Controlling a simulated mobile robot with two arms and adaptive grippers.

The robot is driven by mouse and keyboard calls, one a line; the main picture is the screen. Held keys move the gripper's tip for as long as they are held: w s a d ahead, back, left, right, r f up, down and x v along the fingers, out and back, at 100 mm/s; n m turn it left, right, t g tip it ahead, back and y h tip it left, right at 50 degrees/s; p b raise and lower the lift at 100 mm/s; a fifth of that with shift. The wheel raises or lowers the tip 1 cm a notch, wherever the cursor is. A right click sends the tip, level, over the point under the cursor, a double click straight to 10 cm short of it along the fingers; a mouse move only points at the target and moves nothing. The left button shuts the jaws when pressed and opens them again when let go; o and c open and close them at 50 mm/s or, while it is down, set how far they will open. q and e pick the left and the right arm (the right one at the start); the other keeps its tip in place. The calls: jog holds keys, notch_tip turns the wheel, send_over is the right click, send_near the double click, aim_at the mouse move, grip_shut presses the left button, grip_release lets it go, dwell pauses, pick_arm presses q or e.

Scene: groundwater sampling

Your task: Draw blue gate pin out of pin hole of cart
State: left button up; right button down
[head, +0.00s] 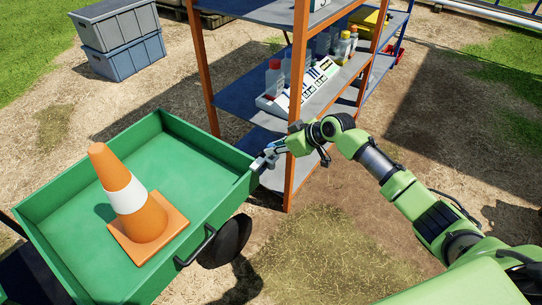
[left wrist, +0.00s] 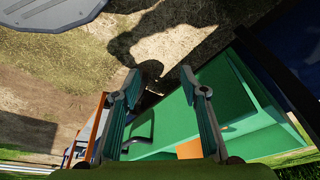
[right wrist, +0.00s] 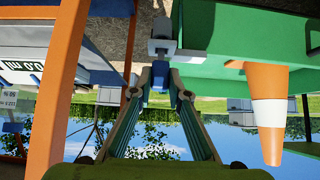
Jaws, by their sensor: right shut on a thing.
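The green cart (head: 215,192) stands at the left in the head view, and its side wall also shows in the right wrist view (right wrist: 235,32). My right gripper (head: 266,161) is at the cart's near right corner. In the right wrist view my right gripper (right wrist: 160,76) is shut on the blue gate pin (right wrist: 159,78). A grey bracket (right wrist: 162,32) lies just beyond the fingertips beside the cart wall. The pin hole is hidden, and I cannot tell how deep the pin sits. My left gripper (left wrist: 160,84) is open and empty, outside the head view.
An orange and white cone (head: 130,195) stands in the cart. A shelf rack with orange posts (head: 298,70) stands close behind my right gripper, holding bottles and a white tray (head: 285,100). Grey crates (head: 122,45) stand at the back left. Ground at the front right is open.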

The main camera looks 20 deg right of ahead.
jog(key=shift+r+p, duration=0.45)
jog(key=shift+r, duration=0.2)
jog(key=shift+r+p, duration=1.2)
jog(key=shift+r, duration=0.05)
pick_arm(q)
jog(key=s+f+g+p, duration=0.1)
jog(key=s+f, duration=0.3)
jog(key=f, duration=1.5)
jog(key=shift+s+a+p, duration=0.15)
jog(key=shift+s+p, duration=0.05)
jog(key=shift+p, duration=0.7)
pick_arm(e)
jog(key=shift+r, duration=1.55)
